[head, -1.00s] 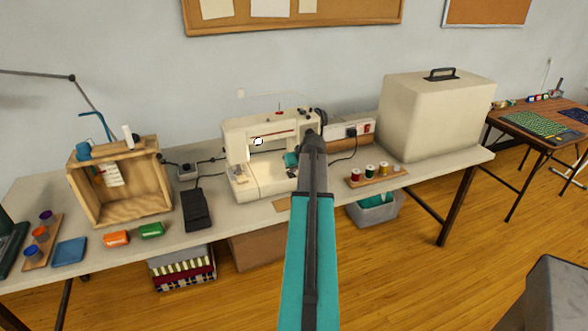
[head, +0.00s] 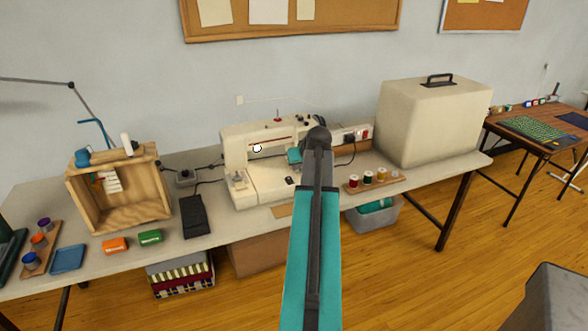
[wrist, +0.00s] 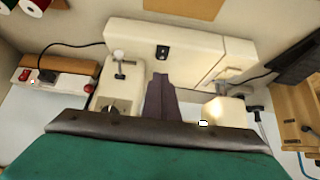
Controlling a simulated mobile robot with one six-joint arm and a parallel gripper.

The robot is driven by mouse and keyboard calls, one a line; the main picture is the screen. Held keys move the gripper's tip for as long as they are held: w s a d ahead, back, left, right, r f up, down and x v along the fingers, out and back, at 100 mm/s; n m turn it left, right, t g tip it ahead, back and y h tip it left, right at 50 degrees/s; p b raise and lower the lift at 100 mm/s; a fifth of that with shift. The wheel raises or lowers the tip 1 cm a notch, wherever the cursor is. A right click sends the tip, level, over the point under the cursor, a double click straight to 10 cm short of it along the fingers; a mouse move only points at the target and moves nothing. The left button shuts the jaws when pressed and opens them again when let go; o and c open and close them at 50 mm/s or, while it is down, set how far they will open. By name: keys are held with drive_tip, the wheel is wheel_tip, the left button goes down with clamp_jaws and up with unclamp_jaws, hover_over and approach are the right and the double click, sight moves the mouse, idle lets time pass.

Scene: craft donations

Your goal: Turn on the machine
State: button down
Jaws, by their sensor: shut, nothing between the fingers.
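The white sewing machine (head: 262,186) stands on the long table, partly covered by my arm at its right end. In the wrist view its pale body (wrist: 205,45) fills the upper middle, with a small black switch-like part (wrist: 162,52) on it. That part also shows on the machine's base in the head view (head: 290,181). My gripper (wrist: 160,78) is shut and empty, its dark fingers over the machine and pointing toward the black part. Whether they touch the machine cannot be told. In the head view the fingers are mostly hidden by my arm.
A power strip with a red switch (wrist: 25,74) lies beside the machine. Thread spools (head: 367,178) stand on a small board in front. A black pedal (head: 195,215) and a wooden box (head: 163,190) are left of the machine. A large beige case (head: 430,125) stands right.

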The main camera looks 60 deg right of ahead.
drive_tip(key=shift+s+a+f+b+v, duration=0.1)
drive_tip(key=shift+b+v, duration=0.05)
drive_tip(key=shift+v, duration=0.7)
drive_tip(key=shift+s+a+f+b+v, duration=0.1)
drive_tip(key=shift+s+f+v, duration=0.05)
drive_tip(key=shift+v, duration=0.75)
drive_tip(key=shift+s+a+f+b+v, duration=0.1)
drive_tip(key=shift+b+v, duration=0.05)
drive_tip(key=shift+v, duration=0.7)
